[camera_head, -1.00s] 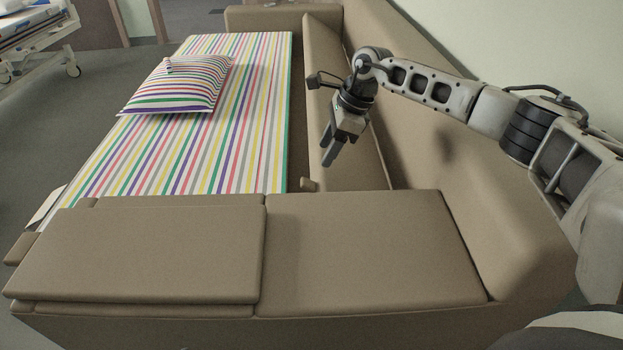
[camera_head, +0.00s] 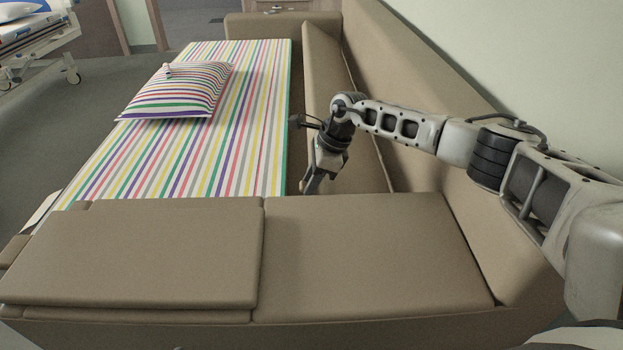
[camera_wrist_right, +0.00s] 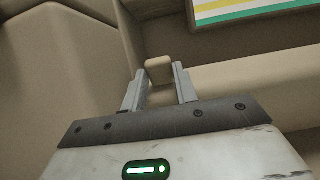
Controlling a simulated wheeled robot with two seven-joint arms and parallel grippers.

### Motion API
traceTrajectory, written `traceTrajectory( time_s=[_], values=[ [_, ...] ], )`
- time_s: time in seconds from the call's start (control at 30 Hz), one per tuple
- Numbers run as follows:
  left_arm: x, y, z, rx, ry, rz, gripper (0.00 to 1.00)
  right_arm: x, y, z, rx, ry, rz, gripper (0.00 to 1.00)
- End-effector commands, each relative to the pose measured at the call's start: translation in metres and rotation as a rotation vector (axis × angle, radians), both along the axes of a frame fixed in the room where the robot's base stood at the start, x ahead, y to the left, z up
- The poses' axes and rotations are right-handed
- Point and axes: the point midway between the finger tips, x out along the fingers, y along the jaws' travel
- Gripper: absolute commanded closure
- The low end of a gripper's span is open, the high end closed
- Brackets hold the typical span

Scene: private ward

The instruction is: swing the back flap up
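The back flap (camera_head: 322,78) looks to be the long tan padded panel between the striped bed and the sofa's backrest. It slopes low along the sofa. My right gripper (camera_head: 308,188) is lowered at its near end, just behind the near seat. In the right wrist view, a small tan tab (camera_wrist_right: 159,70) shows between the two open fingertips of the right gripper (camera_wrist_right: 162,82). A gap shows beside the tab; I cannot tell whether either finger touches it. In the head view the gripper hides the tab. My left gripper is not in view.
The striped mattress (camera_head: 215,140) with a striped pillow (camera_head: 178,90) lies left of the flap. The near seat (camera_head: 360,250) and a raised tan panel (camera_head: 130,255) are in front. The tall backrest (camera_head: 430,130) stands close under my right arm.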

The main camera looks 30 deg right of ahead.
Motion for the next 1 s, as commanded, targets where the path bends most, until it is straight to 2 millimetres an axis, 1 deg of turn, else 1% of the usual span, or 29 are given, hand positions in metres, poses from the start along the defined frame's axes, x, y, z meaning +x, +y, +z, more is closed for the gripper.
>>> traceTrajectory(
  time_s=[0.03, 0.07, 0.1, 0.73, 0.87, 1.0],
  values=[
    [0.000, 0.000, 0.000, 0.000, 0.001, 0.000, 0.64, 0.000, 0.000, 0.000, 0.000, 0.001, 0.000, 0.91],
    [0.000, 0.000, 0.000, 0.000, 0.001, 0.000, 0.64, 0.000, 0.000, 0.000, 0.001, 0.002, 0.001, 0.99],
    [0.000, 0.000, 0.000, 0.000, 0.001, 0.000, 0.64, 0.000, 0.000, 0.000, 0.001, 0.002, 0.001, 1.00],
    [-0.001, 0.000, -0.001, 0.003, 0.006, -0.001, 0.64, -0.003, -0.004, 0.005, 0.021, -0.007, 0.000, 1.00],
    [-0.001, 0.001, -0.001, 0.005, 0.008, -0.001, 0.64, -0.004, -0.008, 0.009, 0.038, -0.014, -0.001, 1.00],
    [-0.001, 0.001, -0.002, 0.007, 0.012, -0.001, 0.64, -0.009, -0.018, 0.018, 0.076, -0.033, -0.003, 1.00]
  ],
)
